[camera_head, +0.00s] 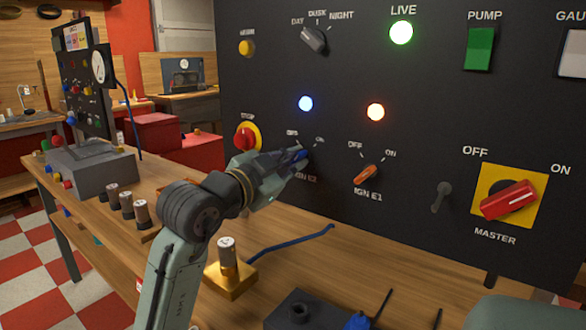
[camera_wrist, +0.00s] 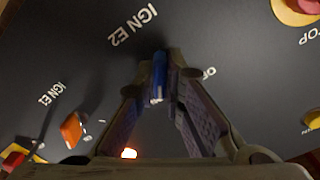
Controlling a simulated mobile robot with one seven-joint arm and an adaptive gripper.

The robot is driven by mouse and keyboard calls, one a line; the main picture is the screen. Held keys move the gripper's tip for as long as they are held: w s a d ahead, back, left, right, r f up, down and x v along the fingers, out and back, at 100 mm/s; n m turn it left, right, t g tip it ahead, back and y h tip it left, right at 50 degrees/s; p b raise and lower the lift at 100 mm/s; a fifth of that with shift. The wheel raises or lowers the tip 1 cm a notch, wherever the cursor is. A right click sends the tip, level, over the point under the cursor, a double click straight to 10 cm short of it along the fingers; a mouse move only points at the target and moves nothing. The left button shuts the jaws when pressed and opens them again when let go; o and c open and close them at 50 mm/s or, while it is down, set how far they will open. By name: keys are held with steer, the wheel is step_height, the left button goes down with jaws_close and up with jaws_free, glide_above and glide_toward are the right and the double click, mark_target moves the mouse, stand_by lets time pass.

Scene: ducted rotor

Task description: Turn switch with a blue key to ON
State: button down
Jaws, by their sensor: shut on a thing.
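The blue key (camera_head: 301,154) is in the IGN E2 switch on the dark upright panel (camera_head: 430,130), between its OFF and ON labels. My gripper (camera_head: 297,158) reaches the panel from the left and is shut on the blue key. In the wrist view the key (camera_wrist: 158,76) sits between the two fingertips (camera_wrist: 160,88), below the IGN E2 lettering. The fingers hide much of the switch, so I cannot tell which label the key points to.
To the right is the IGN E1 switch with an orange key (camera_head: 367,174). The red stop button (camera_head: 246,138) is close on the left. A toggle (camera_head: 441,196) and red master switch (camera_head: 508,200) are farther right.

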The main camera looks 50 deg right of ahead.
steer(key=shift+m, duration=0.6)
steer(key=c, duration=1.7)
jaws_free()
steer(key=a, duration=0.8)
steer(key=s+a, duration=0.1)
steer(key=a, duration=0.3)
